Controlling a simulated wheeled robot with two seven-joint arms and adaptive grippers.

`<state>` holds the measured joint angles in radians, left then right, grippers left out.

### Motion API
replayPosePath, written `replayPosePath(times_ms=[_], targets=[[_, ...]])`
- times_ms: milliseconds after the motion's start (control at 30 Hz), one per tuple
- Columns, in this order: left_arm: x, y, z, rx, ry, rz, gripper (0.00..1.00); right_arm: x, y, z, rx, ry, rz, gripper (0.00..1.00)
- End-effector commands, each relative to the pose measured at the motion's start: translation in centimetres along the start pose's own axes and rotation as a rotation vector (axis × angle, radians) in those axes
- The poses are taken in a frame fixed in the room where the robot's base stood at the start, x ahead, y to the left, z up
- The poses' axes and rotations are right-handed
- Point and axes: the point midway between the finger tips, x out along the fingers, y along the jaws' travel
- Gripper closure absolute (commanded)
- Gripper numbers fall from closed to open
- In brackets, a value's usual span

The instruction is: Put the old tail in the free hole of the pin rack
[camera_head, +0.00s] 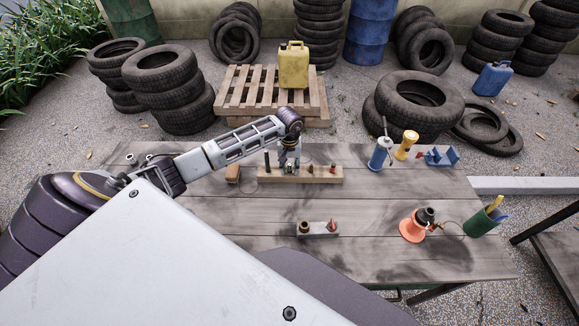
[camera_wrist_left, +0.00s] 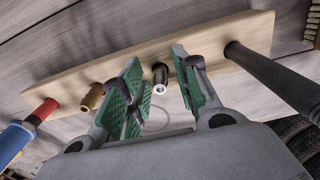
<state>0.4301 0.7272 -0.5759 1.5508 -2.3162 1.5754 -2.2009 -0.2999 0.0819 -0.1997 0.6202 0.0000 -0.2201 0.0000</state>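The pin rack (camera_head: 318,178) is a pale wooden bar near the back of the table; it also shows in the left wrist view (camera_wrist_left: 232,32). A short dark piece with a bright ringed end (camera_wrist_left: 159,78), perhaps the old tail, is at the rack's middle, its base partly hidden. My left gripper (camera_head: 289,160) is over the rack. Its green-padded fingers (camera_wrist_left: 163,88) are apart, on either side of this piece, with visible gaps. My right gripper is out of view.
A brush (camera_head: 233,173) lies left of the rack. A blue canister (camera_head: 380,155), yellow torch (camera_head: 405,146), orange-based item (camera_head: 413,230) and green cup (camera_head: 480,222) stand right. The table's front middle is clear.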

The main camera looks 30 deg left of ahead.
Motion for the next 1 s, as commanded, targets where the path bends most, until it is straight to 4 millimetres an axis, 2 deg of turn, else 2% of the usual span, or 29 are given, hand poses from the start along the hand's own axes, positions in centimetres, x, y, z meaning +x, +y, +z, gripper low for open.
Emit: replayPosePath(times_ms=[267, 1000], targets=[[-0.9, 0.0, -0.1, 0.000, 0.002, 0.001, 0.69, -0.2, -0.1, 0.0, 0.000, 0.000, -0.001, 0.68], [-10.9, 0.0, -0.1, 0.000, 0.002, 0.000, 0.69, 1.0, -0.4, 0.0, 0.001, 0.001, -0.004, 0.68]])
